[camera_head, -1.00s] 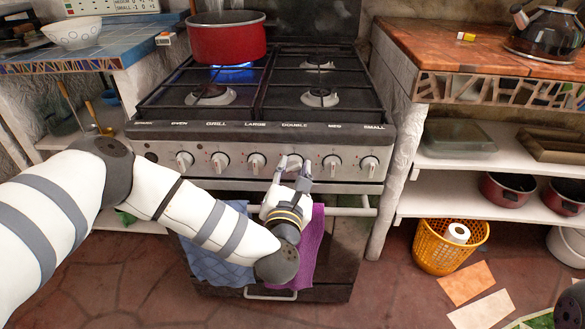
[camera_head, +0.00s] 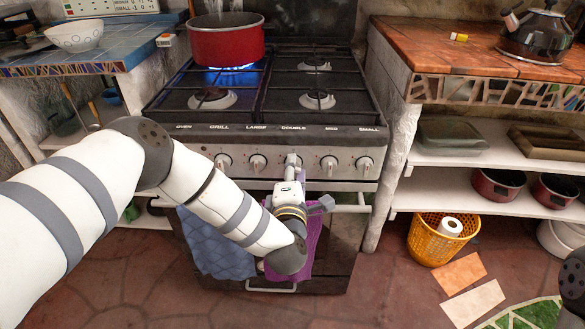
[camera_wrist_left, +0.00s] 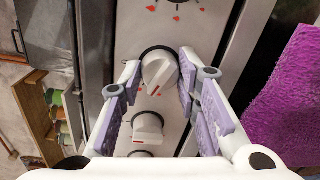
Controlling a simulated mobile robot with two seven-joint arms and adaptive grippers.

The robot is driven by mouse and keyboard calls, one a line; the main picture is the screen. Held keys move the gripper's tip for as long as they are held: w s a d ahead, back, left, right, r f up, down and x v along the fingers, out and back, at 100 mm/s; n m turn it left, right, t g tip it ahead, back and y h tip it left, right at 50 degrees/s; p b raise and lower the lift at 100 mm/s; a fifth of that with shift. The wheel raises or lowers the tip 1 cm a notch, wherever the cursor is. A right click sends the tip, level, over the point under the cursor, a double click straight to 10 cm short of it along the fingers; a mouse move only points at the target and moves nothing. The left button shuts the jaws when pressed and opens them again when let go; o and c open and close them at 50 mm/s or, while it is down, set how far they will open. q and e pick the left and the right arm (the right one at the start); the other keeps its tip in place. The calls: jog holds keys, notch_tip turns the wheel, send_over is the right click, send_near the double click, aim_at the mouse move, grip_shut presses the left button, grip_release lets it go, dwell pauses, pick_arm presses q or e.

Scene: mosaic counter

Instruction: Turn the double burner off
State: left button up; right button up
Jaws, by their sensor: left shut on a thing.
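The stove (camera_head: 345,148) has a row of white knobs along its front panel, with labels above. My left gripper (camera_head: 292,163) is at the knob under the label DOUBLE, which it largely hides in the head view. In the wrist view that knob (camera_wrist_left: 158,72) lies between the two finger pads, and the gripper is shut on it. A second knob (camera_wrist_left: 148,128) lies closer to the palm. A blue flame (camera_head: 238,68) burns under the red pot (camera_head: 226,45) on the back left burner. My right gripper is not in view.
A blue cloth (camera_head: 215,245) and a purple cloth (camera_head: 308,240) hang on the oven handle below my gripper. A yellow basket (camera_head: 430,245) stands on the floor at the right.

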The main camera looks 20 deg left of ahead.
pick_arm(q)
jog(key=shift+m+y+p, duration=0.6)
jog(key=shift+m+p, duration=0.25)
jog(key=shift+m, duration=5.25)
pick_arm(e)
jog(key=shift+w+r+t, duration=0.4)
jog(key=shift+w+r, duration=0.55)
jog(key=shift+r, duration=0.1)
pick_arm(q)
jog(key=shift+m, duration=0.3)
jog(key=o, duration=1.2)
jog(key=shift+c, duration=0.2)
jog(key=v, duration=1.2)
